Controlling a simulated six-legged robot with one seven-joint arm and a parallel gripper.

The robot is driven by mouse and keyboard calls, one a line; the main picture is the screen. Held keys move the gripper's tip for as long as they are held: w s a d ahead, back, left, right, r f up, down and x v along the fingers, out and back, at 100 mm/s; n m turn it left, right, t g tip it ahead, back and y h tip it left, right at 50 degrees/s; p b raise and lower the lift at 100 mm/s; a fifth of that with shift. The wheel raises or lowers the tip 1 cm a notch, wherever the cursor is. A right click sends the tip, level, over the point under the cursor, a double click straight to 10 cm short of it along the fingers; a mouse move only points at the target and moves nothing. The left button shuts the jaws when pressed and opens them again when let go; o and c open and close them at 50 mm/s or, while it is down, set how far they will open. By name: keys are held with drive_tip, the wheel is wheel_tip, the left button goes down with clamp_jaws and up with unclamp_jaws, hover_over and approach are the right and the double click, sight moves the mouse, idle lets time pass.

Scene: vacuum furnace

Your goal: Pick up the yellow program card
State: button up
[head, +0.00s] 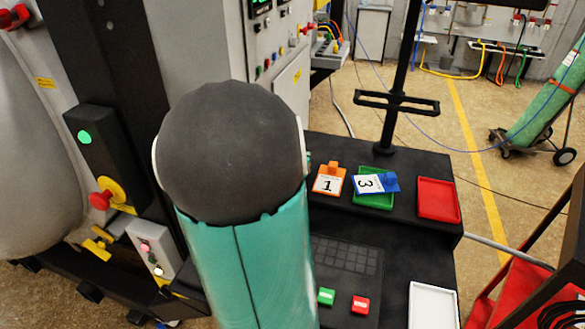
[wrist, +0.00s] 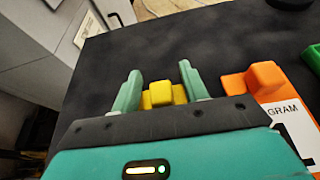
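The yellow program card shows only in the wrist view, as a yellow block-shaped grip (wrist: 162,94). It sits on the dark tabletop between the two green fingers of my gripper (wrist: 160,88). The fingers stand apart on either side of the yellow grip, and I see no clear sign of them closed on it. The rest of the card is hidden behind the gripper body. In the head view, my arm hides both the gripper and the yellow card.
An orange card marked 1 (head: 329,184) lies just right of the yellow one. Beyond it are a blue card marked 3 (head: 369,183) on a green tray (head: 374,202), and a red tray (head: 438,200). A black post (head: 400,75) rises at the table's back. The furnace panel stands left.

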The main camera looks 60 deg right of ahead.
clamp_jaws()
drive_tip(key=shift+r, duration=0.1)
drive_tip(key=shift+r, duration=0.25)
drive_tip(key=r, duration=0.3)
drive_tip(key=shift+a, duration=0.2)
drive_tip(key=w+d+r+v, duration=0.1)
drive_tip(key=r+v, duration=0.2)
drive_tip(key=v, duration=1.3)
drive_tip(key=shift+r, duration=0.1)
